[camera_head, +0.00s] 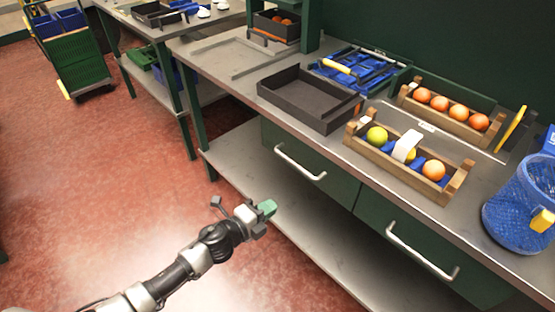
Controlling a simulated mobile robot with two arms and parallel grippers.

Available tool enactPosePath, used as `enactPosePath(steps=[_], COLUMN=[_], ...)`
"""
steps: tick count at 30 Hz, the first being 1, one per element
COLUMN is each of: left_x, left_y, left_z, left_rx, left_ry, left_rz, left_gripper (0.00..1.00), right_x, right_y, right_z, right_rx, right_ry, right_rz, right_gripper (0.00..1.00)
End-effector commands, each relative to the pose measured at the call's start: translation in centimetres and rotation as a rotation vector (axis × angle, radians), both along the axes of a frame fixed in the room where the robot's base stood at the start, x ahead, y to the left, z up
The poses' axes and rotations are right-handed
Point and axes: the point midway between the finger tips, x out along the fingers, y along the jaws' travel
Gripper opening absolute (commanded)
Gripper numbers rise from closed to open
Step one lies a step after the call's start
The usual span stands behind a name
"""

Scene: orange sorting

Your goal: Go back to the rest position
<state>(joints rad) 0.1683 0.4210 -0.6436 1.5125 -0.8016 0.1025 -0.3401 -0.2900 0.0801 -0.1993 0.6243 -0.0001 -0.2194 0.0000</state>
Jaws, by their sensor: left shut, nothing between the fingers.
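My left gripper (267,208) is shut and empty. It is held in front of the workbench, over the red floor and beside the lower shelf, apart from every object. My left arm reaches in from the bottom left. My right gripper is not in view. The farther wooden crate (406,95) holds a row of several oranges.
An empty black tray (283,102) sits on the bench beside folded blue crates (362,66). A blue mesh basket (520,208) stands at the right edge. Drawer handles (300,163) stick out from the bench front. Open red floor (95,190) lies at the left.

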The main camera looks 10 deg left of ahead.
Motion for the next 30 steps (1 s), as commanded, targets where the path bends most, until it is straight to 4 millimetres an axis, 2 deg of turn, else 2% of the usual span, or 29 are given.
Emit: enactPosePath(steps=[4,7,8,11,14,15,17,18,20,21,23,27,30], left_x=[-0.1,-0.1,-0.3,-1.2,-3.6,-5.1,-7.6,-9.4,-12.6,-14.8,-18.5,-27.8,-34.2], left_y=[0.1,0.8,1.3,3.5,6.4,7.5,9.0,9.9,11.2,11.8,12.7,13.9,14.1], left_z=[-0.1,-1.7,-2.7,-7.5,-13.9,-16.5,-20.1,-22.4,-25.6,-27.5,-30.2,-35.3,-37.6], left_rx=[-0.002,-0.022,-0.037,-0.109,-0.204,-0.241,-0.295,-0.328,-0.375,-0.406,-0.448,-0.535,-0.580], left_ry=[0.004,0.055,0.088,0.247,0.452,0.534,0.650,0.725,0.832,0.901,1.000,1.212,1.333], left_rz=[0.003,0.041,0.065,0.185,0.353,0.426,0.531,0.602,0.707,0.777,0.884,1.130,1.290], left_gripper=[0.00,0.00,0.00,0.00,0.00,0.00,0.00,0.00,0.00,0.00,0.00,0.00,0.00], right_x=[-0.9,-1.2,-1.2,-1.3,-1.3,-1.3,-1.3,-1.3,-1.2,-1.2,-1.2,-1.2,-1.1], right_y=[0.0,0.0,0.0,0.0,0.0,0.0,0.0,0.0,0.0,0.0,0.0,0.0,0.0], right_z=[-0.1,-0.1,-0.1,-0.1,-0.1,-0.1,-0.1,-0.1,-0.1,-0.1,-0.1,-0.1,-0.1], right_rx=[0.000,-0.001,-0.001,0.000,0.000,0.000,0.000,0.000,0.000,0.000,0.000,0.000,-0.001], right_ry=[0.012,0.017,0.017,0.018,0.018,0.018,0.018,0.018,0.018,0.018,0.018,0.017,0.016], right_rz=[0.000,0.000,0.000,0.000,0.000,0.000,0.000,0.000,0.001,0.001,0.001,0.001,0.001], right_gripper=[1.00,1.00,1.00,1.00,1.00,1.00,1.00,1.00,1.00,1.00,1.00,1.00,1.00])
